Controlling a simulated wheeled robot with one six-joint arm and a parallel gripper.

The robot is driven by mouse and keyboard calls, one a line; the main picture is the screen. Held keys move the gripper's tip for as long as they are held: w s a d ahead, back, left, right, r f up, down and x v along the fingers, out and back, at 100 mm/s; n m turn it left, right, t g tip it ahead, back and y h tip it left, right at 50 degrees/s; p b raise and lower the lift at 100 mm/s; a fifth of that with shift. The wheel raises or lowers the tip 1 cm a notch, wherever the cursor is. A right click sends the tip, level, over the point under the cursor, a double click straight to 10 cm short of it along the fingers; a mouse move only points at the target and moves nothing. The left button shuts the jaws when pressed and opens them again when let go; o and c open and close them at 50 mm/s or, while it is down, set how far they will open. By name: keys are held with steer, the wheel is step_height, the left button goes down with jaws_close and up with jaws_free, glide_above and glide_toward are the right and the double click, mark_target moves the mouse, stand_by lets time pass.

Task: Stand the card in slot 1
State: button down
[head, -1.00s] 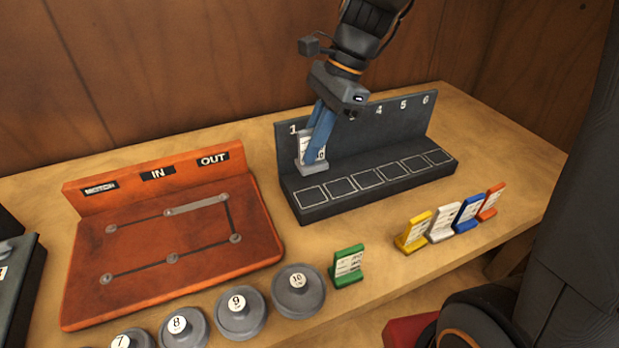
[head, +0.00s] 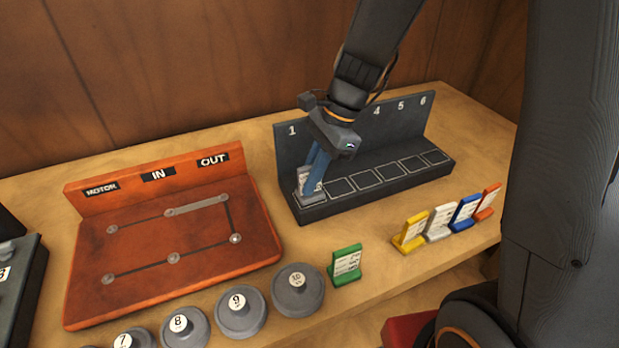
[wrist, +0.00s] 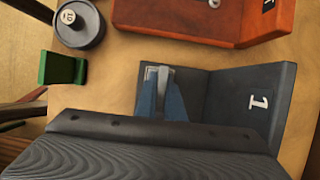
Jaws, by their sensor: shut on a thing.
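My gripper (head: 314,178) is shut on a grey card with a white printed face (head: 304,180), its blue fingers on either side of it. The card is upright at the slot 1 end of the dark slotted rack (head: 352,163), over the leftmost outlined square and in front of the number 1. Its base looks down at the rack's ledge; I cannot tell whether it touches. In the wrist view the card (wrist: 158,74) shows between the blue fingers (wrist: 161,95), and the rack's back wall (wrist: 232,102) bears the number 1. The other outlined squares in view are empty.
A green card (head: 345,264) stands on the bench in front of the rack. Yellow (head: 411,232), white (head: 440,223), blue (head: 466,213) and orange (head: 487,202) cards stand at right. An orange board (head: 172,245) and several numbered grey weights (head: 241,312) are at left.

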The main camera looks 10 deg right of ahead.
steer(key=c, duration=1.9)
jaws_free()
steer(key=shift+o, duration=0.2)
steer(key=b+v, duration=0.1)
steer(key=v, duration=1)
steer(key=s+d+f+n+h, duration=0.1)
steer(key=s+d+f+n, duration=0.1)
steer(key=d+f+n, duration=0.1)
steer(key=s+d+f+n+t+h, duration=0.1)
steer(key=s+d+f+n, duration=0.1)
steer(key=n, duration=0.4)
steer(key=s+d+f+n+t+h, duration=0.1)
steer(key=s+d+f+n+h, duration=0.1)
steer(key=s+d+f+n, duration=0.1)
steer(key=shift+s+d+f+n, duration=0.15)
steer(key=shift+s+f+n, duration=0.25)
steer(key=shift+f, duration=0.3)
steer(key=shift+s+d+f+n, duration=0.15)
steer(key=shift+s+f+n, duration=0.05)
steer(key=shift+f+n, duration=0.4)
steer(key=shift+s+d+f+n, duration=0.15)
steer(key=shift+s+f+n, duration=0.15)
steer(key=shift+n, duration=0.2)
steer(key=shift+w, duration=0.1)
